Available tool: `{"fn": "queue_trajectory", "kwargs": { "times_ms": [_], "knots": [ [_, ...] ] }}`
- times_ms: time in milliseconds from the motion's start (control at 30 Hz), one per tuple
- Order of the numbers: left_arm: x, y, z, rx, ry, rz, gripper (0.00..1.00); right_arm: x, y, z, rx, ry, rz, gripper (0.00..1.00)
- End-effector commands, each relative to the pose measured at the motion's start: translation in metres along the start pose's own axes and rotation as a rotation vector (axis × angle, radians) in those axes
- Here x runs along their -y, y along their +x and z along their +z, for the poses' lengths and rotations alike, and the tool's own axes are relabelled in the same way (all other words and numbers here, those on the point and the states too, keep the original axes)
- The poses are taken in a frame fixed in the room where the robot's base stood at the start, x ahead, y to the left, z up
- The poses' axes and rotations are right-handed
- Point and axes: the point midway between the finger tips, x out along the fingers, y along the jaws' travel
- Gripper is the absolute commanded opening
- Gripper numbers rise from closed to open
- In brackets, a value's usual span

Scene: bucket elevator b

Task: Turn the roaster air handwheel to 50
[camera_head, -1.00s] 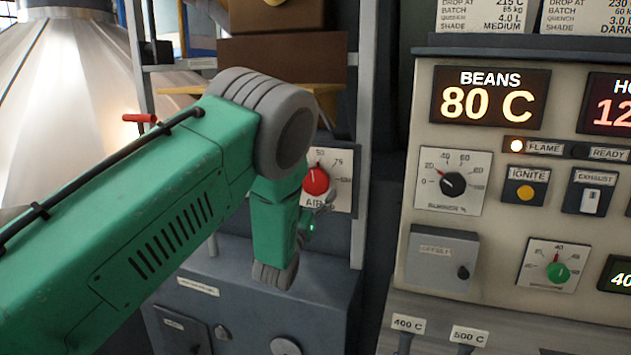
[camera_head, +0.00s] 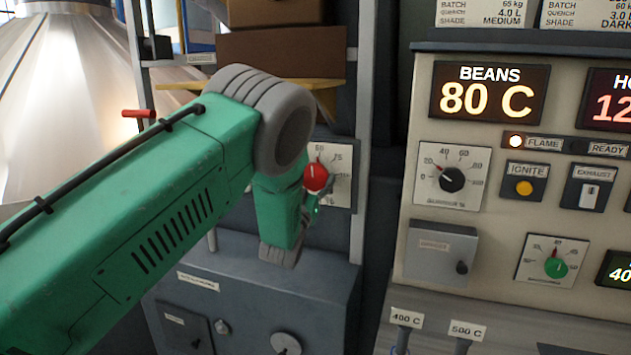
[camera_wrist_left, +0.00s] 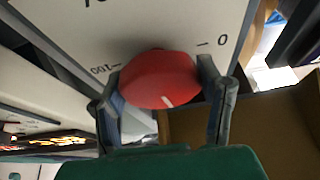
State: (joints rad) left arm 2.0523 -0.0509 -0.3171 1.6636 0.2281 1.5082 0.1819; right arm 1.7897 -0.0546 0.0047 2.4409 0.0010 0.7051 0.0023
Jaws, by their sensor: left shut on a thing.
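The red air handwheel (camera_head: 316,177) sits on a white dial plate (camera_head: 341,187) beyond my left arm in the head view. My left gripper (camera_head: 314,198) is at the handwheel, partly hidden by my wrist. In the left wrist view, the red handwheel (camera_wrist_left: 161,79) sits between the two fingers of my left gripper (camera_wrist_left: 164,90), which are shut on its sides. The 100 and 0 labels show on either side of it. My right gripper is not in view.
A roaster control panel (camera_head: 487,215) with a black dial (camera_head: 452,179) and a green dial (camera_head: 556,267) stands to the right. A grey cabinet (camera_head: 262,300) is below the handwheel. Brown boxes (camera_head: 268,55) sit on a shelf above. A grey post stands just right of the dial plate.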

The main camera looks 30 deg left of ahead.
Motion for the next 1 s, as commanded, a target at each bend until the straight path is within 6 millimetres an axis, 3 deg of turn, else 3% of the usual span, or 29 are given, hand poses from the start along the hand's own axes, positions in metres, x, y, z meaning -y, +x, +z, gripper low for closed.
{"fn": "queue_trajectory", "kwargs": {
  "times_ms": [133,433,467,500,833,1000],
  "knots": [
    [0.000,-0.001,0.003,-0.003,0.085,0.036,0.32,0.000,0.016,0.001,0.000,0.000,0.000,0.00],
    [0.000,0.000,0.000,-0.002,0.110,0.046,0.32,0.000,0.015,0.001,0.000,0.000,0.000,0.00],
    [0.000,0.000,0.000,-0.002,0.109,0.046,0.71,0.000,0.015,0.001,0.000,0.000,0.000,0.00],
    [0.000,0.000,0.000,-0.002,0.109,0.046,0.82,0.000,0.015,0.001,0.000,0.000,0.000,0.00],
    [0.000,-0.004,0.001,0.000,0.109,0.045,0.82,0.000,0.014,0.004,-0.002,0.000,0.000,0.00],
    [0.002,-0.027,0.002,0.003,0.110,0.045,0.82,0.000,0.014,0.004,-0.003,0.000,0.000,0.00]
  ]
}}
